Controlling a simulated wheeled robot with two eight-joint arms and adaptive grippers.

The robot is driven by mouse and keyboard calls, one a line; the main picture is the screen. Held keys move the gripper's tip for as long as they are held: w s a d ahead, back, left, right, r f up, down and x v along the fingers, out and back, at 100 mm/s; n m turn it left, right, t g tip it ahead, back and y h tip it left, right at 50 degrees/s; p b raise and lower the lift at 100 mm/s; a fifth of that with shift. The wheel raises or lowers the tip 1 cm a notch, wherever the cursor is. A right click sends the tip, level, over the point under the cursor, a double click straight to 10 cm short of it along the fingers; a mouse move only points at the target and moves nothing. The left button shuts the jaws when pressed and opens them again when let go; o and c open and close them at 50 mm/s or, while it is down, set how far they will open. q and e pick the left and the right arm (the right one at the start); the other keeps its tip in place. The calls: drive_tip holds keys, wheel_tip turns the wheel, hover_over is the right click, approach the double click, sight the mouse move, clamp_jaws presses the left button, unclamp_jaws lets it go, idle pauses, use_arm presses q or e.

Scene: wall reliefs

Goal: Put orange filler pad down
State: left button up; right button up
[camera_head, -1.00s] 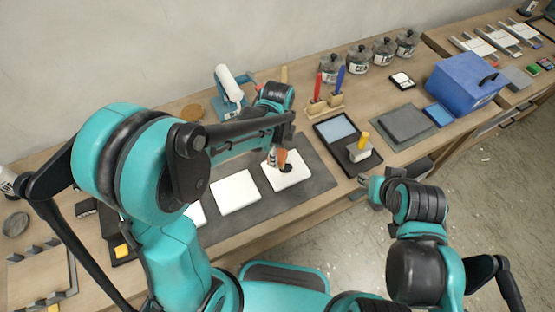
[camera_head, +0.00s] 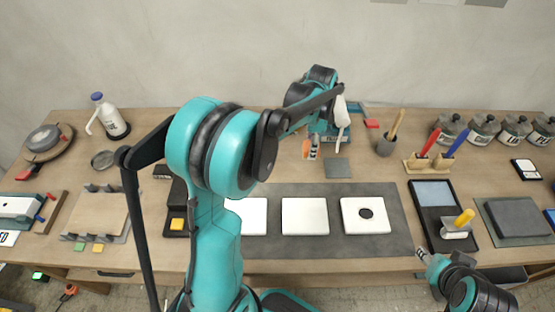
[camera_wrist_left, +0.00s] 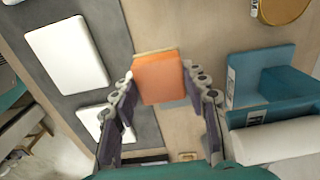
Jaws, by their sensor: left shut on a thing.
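The orange filler pad (camera_wrist_left: 158,80) is a small block with a paler tan layer along one edge. My left gripper (camera_wrist_left: 160,82) is shut on it, with one finger at each side. In the head view, the pad (camera_head: 306,148) shows as a small orange patch at my left gripper (camera_head: 312,146), left of a small grey square mat (camera_head: 338,167). Whether the pad touches the table cannot be told. My right gripper (camera_head: 424,257) is low at the table's front edge, far from the pad; its jaws are unclear.
White tiles lie on a dark grey mat (camera_head: 394,243); the right tile (camera_head: 371,215) has a black round spot. A teal stand with a white roll (camera_head: 341,115) is behind the gripper. A grey cup (camera_head: 387,146) stands to the right. A round wooden piece (camera_wrist_left: 282,10) lies nearby.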

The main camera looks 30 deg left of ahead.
use_arm(q)
drive_tip(key=b, duration=0.3)
hover_over(281, 160)
wheel_tip(281, 160, down, 6)
drive_tip(key=shift+d+f, duration=0.1)
drive_tip(key=shift+f, duration=0.15)
drive_tip(key=shift+f+b, duration=0.8)
drive_tip(key=shift+f, duration=1.15)
drive_tip(key=shift+f, duration=0.1)
drive_tip(key=o, duration=1)
